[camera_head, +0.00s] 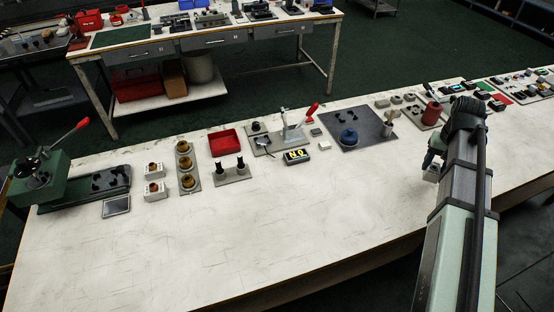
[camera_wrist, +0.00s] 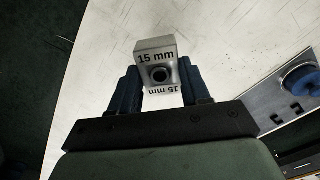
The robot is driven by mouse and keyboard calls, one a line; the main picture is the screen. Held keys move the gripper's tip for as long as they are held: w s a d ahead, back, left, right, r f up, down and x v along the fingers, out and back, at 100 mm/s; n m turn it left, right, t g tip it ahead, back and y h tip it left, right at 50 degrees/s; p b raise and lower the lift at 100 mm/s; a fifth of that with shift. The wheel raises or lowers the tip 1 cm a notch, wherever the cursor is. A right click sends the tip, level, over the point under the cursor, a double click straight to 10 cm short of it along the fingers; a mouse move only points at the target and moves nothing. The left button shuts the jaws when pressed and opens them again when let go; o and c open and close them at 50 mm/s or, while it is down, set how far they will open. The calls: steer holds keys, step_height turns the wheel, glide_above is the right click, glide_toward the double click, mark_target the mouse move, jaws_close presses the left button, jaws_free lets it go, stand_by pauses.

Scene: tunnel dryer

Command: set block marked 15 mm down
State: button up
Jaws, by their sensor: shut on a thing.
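The block marked 15 mm (camera_wrist: 153,47) is a grey metal block with a round dark hole, black lettering on its upper face and more lettering on a lower face. My gripper (camera_wrist: 159,72) is shut on it, with one dark blue finger on each side. In the head view, my gripper (camera_head: 436,158) is over the right part of the white bench, and the block (camera_head: 431,174) shows small below it, partly hidden by the arm. I cannot tell whether the block touches the bench top.
The white bench top (camera_head: 300,220) is clear in front. Along its back stand a dark grey plate (camera_head: 373,136) with a blue round part (camera_head: 349,137), a red tray (camera_head: 224,142), a yellow-lettered box (camera_head: 296,156) and a red cylinder (camera_head: 432,113) near my arm.

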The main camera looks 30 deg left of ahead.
steer(key=shift+s+d+f, duration=0.2)
steer(key=shift+s+d, duration=0.2)
steer(key=shift+s, duration=0.35)
steer(key=a+r+m, duration=0.2)
steer(key=a+m, duration=0.2)
steer(key=a, duration=3.3)
steer(key=s+a+m, duration=0.1)
steer(key=s+a, duration=0.2)
steer(key=a, duration=0.4)
steer(key=s+a, duration=0.4)
steer(key=a, duration=0.2)
steer(key=s+a+r+m, duration=0.1)
steer(key=s+a+m, duration=0.2)
steer(key=s+a, duration=1.7)
steer(key=s+a+m, duration=0.1)
steer(key=s+a, duration=0.7)
steer(key=s, duration=0.3)
steer(key=s+a+m, duration=0.1)
steer(key=s+a, duration=0.6)
steer(key=s, duration=0.3)
step_height(320, 180, down, 9)
steer(key=shift+a+r, duration=0.15)
steer(key=shift+r, duration=0.05)
